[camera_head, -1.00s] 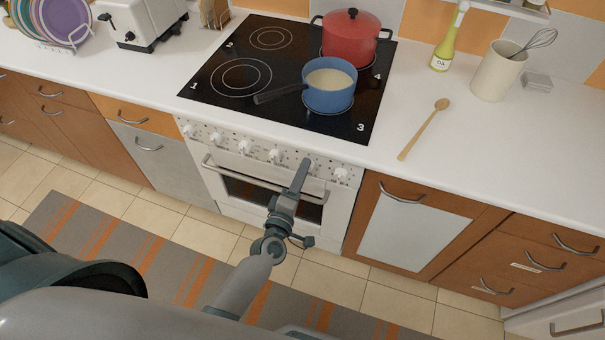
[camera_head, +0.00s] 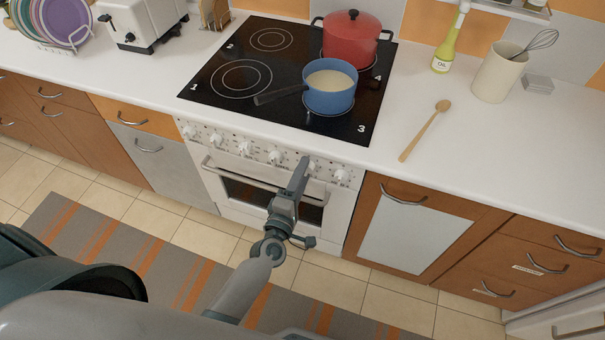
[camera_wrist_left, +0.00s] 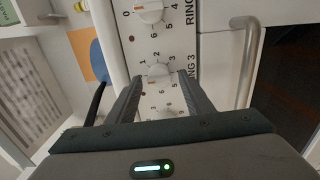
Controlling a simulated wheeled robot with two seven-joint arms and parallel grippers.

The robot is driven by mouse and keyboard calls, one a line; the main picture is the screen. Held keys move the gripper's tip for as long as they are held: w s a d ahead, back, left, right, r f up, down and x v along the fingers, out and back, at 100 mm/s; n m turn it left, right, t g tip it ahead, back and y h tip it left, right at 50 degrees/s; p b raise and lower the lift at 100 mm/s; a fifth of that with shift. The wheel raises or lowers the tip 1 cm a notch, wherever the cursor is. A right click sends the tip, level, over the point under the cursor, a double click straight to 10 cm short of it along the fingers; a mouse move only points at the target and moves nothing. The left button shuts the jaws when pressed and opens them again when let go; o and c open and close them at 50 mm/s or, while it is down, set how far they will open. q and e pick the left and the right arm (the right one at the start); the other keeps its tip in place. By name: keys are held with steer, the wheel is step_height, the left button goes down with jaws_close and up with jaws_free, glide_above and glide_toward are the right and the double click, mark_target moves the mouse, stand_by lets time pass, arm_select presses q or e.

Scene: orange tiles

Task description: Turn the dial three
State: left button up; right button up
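The white dial marked RING 3 (camera_wrist_left: 158,71) shows in the left wrist view with numbers around it. My left gripper (camera_wrist_left: 158,77) is open, with one dark finger on each side of this dial near its edges. I cannot tell whether the fingers touch it. In the head view my left gripper (camera_head: 304,160) points at the right part of the stove's control panel (camera_head: 229,144) and mostly hides a dial there. My right gripper is not in view.
A neighbouring dial (camera_wrist_left: 150,12) sits above in the wrist view, beside the oven handle (camera_wrist_left: 243,62). On the black cooktop (camera_head: 215,98) stand a blue pot (camera_head: 331,98) and a red pot (camera_head: 350,42). A wooden spoon (camera_head: 424,131) lies on the counter.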

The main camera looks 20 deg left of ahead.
arm_select(q)
steer(key=s+b, duration=0.4)
steer(key=s, duration=1.3)
steer(key=shift+s+a, duration=0.2)
steer(key=shift+a, duration=0.1)
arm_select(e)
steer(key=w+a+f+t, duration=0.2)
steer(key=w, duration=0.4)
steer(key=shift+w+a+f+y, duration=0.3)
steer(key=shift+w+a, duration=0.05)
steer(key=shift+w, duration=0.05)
arm_select(q)
steer(key=s+f+m+g+h, duration=0.1)
steer(key=s+f+m+g, duration=0.2)
steer(key=f, duration=0.8)
steer(key=s+d+f+m+g, duration=0.15)
steer(key=f+m, duration=0.35)
steer(key=f, duration=0.6)
steer(key=s+f+m+g+h, duration=0.1)
steer(key=s+f+m+g, duration=0.25)
steer(key=f, duration=0.75)
steer(key=s+a+f+m+g+y, duration=0.1)
steer(key=s+a+f+m+g, duration=0.2)
steer(key=s+f, duration=0.6)
steer(key=s+a+f+m+g+y, duration=0.1)
steer(key=s+a+f+m+g, duration=0.3)
steer(key=s+f, duration=0.5)
steer(key=shift+s+f+m, duration=0.15)
steer(key=shift+f+m, duration=0.1)
steer(key=shift+m, duration=0.7)
